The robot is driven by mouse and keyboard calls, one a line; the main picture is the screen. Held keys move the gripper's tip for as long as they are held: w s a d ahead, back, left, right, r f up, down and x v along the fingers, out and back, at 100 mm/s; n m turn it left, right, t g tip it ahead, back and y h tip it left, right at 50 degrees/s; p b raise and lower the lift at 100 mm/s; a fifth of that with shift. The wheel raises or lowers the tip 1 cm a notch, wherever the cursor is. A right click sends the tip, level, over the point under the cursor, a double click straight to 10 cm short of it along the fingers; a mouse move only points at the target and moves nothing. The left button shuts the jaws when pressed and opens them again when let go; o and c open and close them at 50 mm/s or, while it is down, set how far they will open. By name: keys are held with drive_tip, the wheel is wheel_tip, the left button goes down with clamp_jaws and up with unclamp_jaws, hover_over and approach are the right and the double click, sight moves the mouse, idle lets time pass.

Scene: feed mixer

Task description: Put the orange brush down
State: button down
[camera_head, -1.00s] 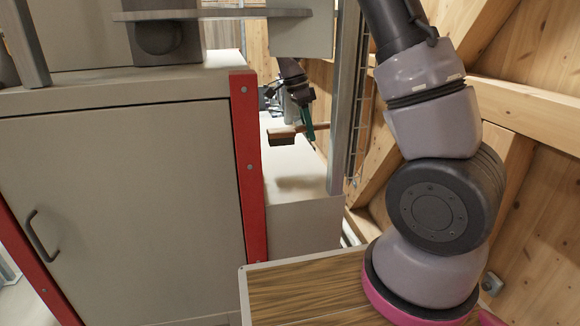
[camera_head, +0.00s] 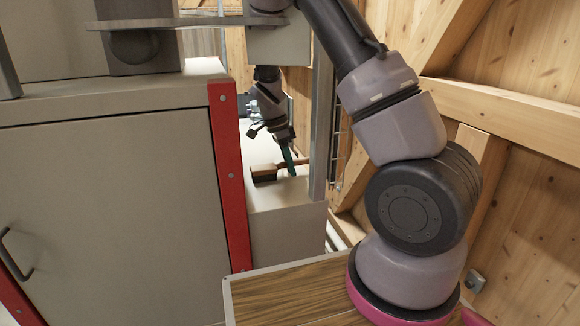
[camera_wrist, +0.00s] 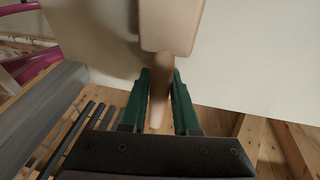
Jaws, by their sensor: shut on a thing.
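The orange brush (camera_head: 265,174) has an orange-brown wooden back, dark bristles and a handle. In the head view it is low over the pale ledge (camera_head: 287,220) behind the cabinet, bristles downward. I cannot tell whether it touches the ledge. My gripper (camera_head: 291,163) has green fingers, shut on the handle. In the wrist view the fingers of my gripper (camera_wrist: 161,80) clasp the handle from both sides, and the brush's wide back (camera_wrist: 172,25) extends past them over the pale surface.
A beige cabinet (camera_head: 115,200) with a red edge post (camera_head: 229,170) stands left of the ledge. A grey metal upright (camera_head: 321,120) stands close on the ledge's right. Wooden wall beams (camera_head: 510,110) are at the right. The ledge's near part looks clear.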

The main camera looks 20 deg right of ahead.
drive_tip(key=c, duration=0.9)
unclamp_jaws()
drive_tip(key=shift+c, duration=0.2)
drive_tip(key=v, duration=1.2)
drive_tip(key=shift+s+r, duration=0.1)
drive_tip(key=shift+r, duration=0.05)
